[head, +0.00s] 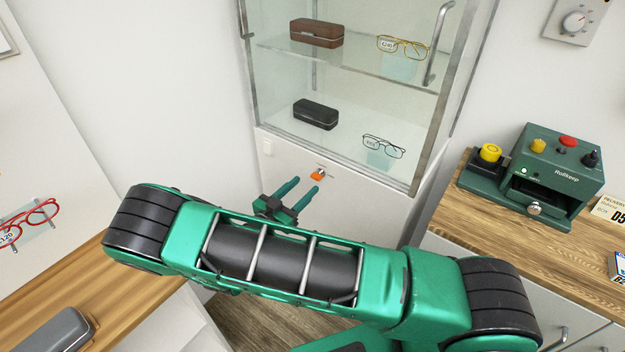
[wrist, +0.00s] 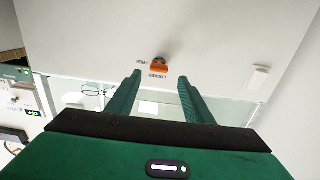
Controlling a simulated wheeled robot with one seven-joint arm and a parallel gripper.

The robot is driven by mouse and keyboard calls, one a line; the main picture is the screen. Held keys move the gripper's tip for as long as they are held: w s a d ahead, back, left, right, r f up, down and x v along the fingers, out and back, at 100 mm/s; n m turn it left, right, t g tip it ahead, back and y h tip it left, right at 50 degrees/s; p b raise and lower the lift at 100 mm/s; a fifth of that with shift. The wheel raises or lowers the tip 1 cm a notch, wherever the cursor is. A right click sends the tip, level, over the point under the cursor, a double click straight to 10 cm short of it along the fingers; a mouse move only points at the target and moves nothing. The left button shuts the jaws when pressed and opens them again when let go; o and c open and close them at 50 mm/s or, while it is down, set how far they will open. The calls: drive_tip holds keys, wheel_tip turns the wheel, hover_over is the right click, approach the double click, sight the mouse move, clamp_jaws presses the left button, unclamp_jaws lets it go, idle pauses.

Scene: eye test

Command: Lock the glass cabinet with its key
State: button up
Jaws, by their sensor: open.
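The glass cabinet (head: 345,152) stands against the wall, with glasses and cases behind its glass. Its door looks shut in the head view. The key, with an orange head (head: 317,176), sits in a lock on the white panel below the glass. The key also shows in the wrist view (wrist: 159,66), beside small FREE and LOCKED labels. I cannot tell which label it points to. My gripper (head: 305,187) is open and empty, its two green fingers reaching toward the key. In the wrist view the fingertips (wrist: 160,79) flank the key's line, apparently short of it.
A green Rollkeep device (head: 545,175) stands on the wooden counter at right. Another wooden counter at left holds a grey case (head: 55,332). Red glasses (head: 28,222) are further left. The panel around the key is clear, with a small white plate (head: 267,147) at its left.

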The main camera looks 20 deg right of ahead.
sight(314, 177)
drive_tip(key=shift+x, duration=2.8)
drive_tip(key=c, duration=1)
